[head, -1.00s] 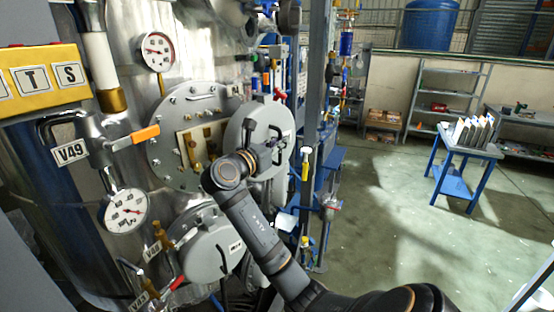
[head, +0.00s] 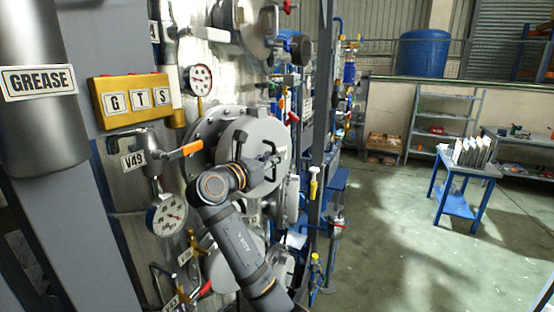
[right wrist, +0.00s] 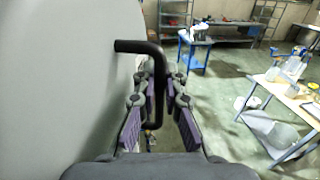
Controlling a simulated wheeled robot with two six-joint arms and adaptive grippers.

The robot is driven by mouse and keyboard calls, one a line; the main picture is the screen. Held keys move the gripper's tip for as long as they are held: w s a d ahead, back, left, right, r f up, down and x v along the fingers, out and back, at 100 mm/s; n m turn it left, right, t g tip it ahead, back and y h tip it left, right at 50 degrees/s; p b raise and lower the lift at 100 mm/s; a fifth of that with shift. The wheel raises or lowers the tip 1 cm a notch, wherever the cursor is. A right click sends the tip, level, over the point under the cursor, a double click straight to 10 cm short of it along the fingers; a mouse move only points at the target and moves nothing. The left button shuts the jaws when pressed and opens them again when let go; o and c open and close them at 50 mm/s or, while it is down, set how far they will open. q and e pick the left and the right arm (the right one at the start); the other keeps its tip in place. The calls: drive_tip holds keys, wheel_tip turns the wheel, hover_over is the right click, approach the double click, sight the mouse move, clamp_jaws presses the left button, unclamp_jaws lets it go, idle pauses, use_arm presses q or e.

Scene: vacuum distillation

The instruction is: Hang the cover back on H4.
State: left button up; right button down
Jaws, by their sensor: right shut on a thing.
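The cover (head: 238,138) is a round grey disc standing upright in front of a bolted round flange (head: 207,124) on the steel vessel. It hides most of the flange, and I cannot tell whether the two touch. No H4 label is readable. My right gripper (head: 270,163) is at the cover's outer face. In the right wrist view, the cover (right wrist: 60,85) fills the left side. There, the fingers of my right gripper (right wrist: 162,100) are shut on its black bent handle (right wrist: 158,75). My left gripper is not in view.
An orange-handled valve (head: 185,150) and a gauge (head: 166,216) sit left of the flange. Another round cover (head: 225,265) is below, behind my arm. Blue framework and piping (head: 320,190) stand close on the right. The floor (head: 400,240) beyond is clear.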

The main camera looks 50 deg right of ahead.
sight(261, 151)
drive_tip(key=shift+w+a+r, duration=0.1)
drive_tip(key=shift+w, duration=0.35)
drive_tip(key=shift+w+d+f, duration=0.1)
drive_tip(key=shift+w+d, duration=0.15)
drive_tip(key=shift+w, duration=0.4)
drive_tip(key=shift+w+d+f, duration=0.1)
drive_tip(key=shift+w+d, duration=0.1)
drive_tip(key=shift+w, duration=0.4)
drive_tip(key=shift+w+r, duration=0.1)
drive_tip(key=shift+w, duration=2.05)
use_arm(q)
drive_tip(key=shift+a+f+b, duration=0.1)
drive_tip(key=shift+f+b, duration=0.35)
use_arm(e)
wheel_tip(261, 151, down, 3)
drive_tip(key=shift+s+r, duration=0.1)
drive_tip(key=shift+r, duration=0.05)
